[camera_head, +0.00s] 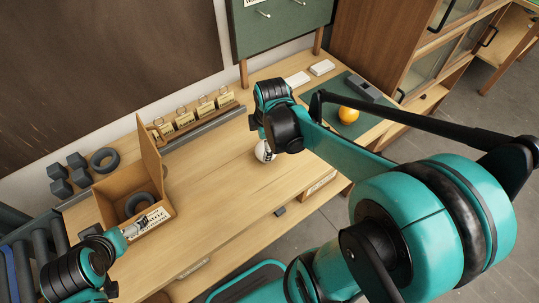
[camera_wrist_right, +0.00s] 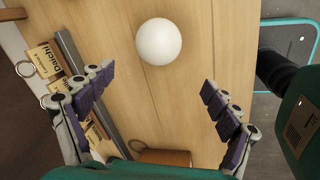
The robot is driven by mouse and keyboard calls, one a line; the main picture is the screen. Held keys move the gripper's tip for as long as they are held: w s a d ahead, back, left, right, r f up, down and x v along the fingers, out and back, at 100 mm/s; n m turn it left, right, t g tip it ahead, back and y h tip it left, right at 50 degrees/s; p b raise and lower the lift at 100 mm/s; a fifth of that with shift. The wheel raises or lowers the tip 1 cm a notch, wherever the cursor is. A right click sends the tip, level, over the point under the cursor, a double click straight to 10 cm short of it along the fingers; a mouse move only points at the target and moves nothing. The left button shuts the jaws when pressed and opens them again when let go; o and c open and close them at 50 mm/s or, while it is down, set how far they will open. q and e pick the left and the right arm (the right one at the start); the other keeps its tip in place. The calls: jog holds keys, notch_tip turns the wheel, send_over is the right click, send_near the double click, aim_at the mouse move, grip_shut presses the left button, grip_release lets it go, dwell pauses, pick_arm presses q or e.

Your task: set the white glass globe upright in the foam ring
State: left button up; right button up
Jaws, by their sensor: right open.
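The white glass globe (camera_wrist_right: 158,41) rests on the bare wooden table between the spread fingers' lines, ahead of the fingertips in the right wrist view. In the head view the globe (camera_head: 263,151) is partly hidden by my right wrist. My right gripper (camera_wrist_right: 156,84) is open and empty, pointing down near the globe without touching it. A dark foam ring (camera_head: 128,206) is inside the open cardboard box (camera_head: 161,222) at the left. Another dark ring (camera_head: 103,152) lies on the table behind the box. My left gripper (camera_head: 134,229) is at the box's front edge; its jaws are unclear.
Tagged cards with rings (camera_head: 203,104) stand in a row along the back rail. Dark blocks (camera_head: 60,180) sit at the back left. An orange ball (camera_head: 348,115) lies on a green mat (camera_head: 375,122) at the right. The table's middle is clear.

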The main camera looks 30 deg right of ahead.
jog(key=shift+w+d+f+n+g, duration=0.25)
jog(key=shift+d+f+n+g, duration=0.05)
jog(key=shift+d+f+n, duration=0.7)
jog(key=f, duration=0.1)
jog(key=f+b, duration=0.1)
jog(key=shift+w+a+f, duration=0.1)
jog(key=shift+w+f, duration=0.15)
jog(key=shift+f, duration=0.05)
jog(key=f+b, duration=0.1)
jog(key=w+f+b, duration=0.1)
jog(key=f, duration=0.1)
jog(key=f+b, duration=0.1)
jog(key=f, duration=0.1)
jog(key=shift+w+f, duration=0.1)
jog(key=shift+w, duration=0.2)
jog(key=shift+c, duration=0.6)
jog(key=c, duration=1.1)
